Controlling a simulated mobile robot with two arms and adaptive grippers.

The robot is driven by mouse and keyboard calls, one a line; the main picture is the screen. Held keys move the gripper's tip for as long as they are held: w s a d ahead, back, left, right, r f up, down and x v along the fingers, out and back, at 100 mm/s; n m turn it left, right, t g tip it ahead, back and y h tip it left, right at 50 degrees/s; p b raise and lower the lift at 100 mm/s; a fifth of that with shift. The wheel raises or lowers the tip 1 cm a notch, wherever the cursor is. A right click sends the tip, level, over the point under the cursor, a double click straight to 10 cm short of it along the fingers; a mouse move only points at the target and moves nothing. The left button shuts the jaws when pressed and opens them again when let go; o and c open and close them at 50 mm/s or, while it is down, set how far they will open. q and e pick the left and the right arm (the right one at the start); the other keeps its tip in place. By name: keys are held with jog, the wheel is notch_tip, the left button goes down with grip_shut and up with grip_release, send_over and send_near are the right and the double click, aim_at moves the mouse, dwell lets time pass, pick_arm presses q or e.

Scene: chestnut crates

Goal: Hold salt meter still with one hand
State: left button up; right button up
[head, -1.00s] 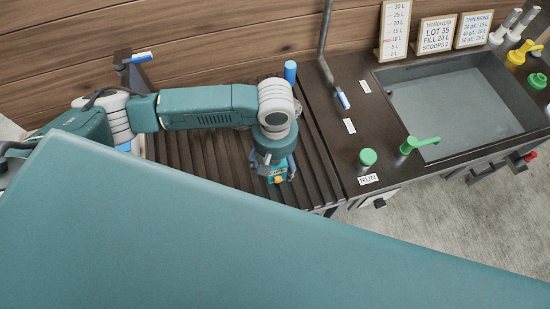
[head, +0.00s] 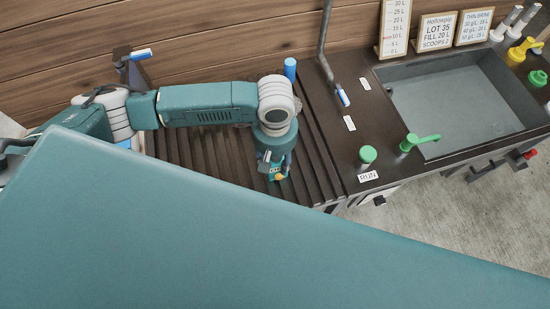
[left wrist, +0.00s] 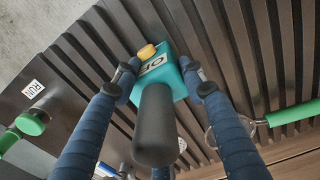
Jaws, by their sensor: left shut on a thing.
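The salt meter looks like a small teal box with a white label, a yellow button and a dark rounded grip. It shows in the left wrist view (left wrist: 174,72) and, small, below my gripper in the head view (head: 280,174). My left gripper (left wrist: 165,78) has its blue fingers on opposite sides of the box and is shut on it; it points down over the slatted rack in the head view (head: 274,166). Part of the meter is hidden behind the fingers. My right gripper is not in view.
The dark slatted rack (head: 205,160) lies under my left arm. A blue cylinder (head: 290,69) stands at its back. A large teal surface hides the lower head view.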

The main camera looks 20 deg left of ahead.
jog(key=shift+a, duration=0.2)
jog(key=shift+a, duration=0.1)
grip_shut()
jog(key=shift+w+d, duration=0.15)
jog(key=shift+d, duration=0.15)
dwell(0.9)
